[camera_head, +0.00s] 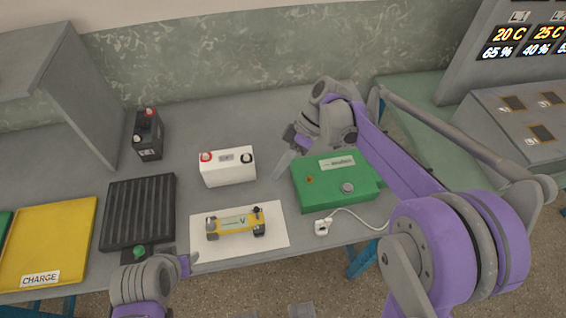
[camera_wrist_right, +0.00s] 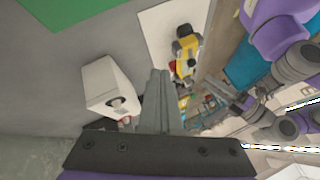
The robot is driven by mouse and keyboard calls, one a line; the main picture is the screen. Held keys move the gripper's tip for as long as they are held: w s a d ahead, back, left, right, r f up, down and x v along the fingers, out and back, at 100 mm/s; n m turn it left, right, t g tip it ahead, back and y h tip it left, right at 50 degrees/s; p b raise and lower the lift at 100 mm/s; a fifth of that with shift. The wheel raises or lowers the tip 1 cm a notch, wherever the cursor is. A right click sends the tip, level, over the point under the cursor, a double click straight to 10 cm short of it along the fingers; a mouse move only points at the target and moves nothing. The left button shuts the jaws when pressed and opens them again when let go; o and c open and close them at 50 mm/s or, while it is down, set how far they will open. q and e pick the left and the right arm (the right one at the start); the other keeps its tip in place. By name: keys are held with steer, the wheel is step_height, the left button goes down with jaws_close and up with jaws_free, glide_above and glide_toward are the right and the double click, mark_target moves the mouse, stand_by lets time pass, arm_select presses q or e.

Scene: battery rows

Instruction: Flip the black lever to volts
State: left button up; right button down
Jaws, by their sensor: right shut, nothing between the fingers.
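I cannot make out a black lever or a volts mark for certain in either view.
A white battery (camera_head: 228,168) with red and black caps stands behind the sheet. A dark battery (camera_head: 147,136), a black ribbed box (camera_head: 138,212) and a yellow tray (camera_head: 50,243) marked CHARGE are left. A white plug (camera_head: 322,228) with a cable lies in front of the green box.

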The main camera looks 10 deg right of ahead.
mark_target(259, 210)
arm_select(q)
steer(key=shift+f, duration=0.15)
arm_select(e)
steer(key=x, duration=0.5)
steer(key=shift+s+a+f, duration=0.15)
steer(key=shift+s+a, duration=0.05)
arm_select(q)
steer(key=shift+r, duration=0.25)
arm_select(e)
steer(key=shift+s+a+r, duration=0.15)
steer(key=shift+s+a, duration=0.1)
steer(key=shift+s, duration=0.25)
steer(key=shift+s+a+r, duration=0.2)
steer(key=shift+s+a, duration=0.05)
steer(key=shift+s, duration=0.3)
steer(key=shift+s+a+r, duration=0.1)
steer(key=shift+s+a, duration=0.15)
steer(key=shift+s, duration=0.3)
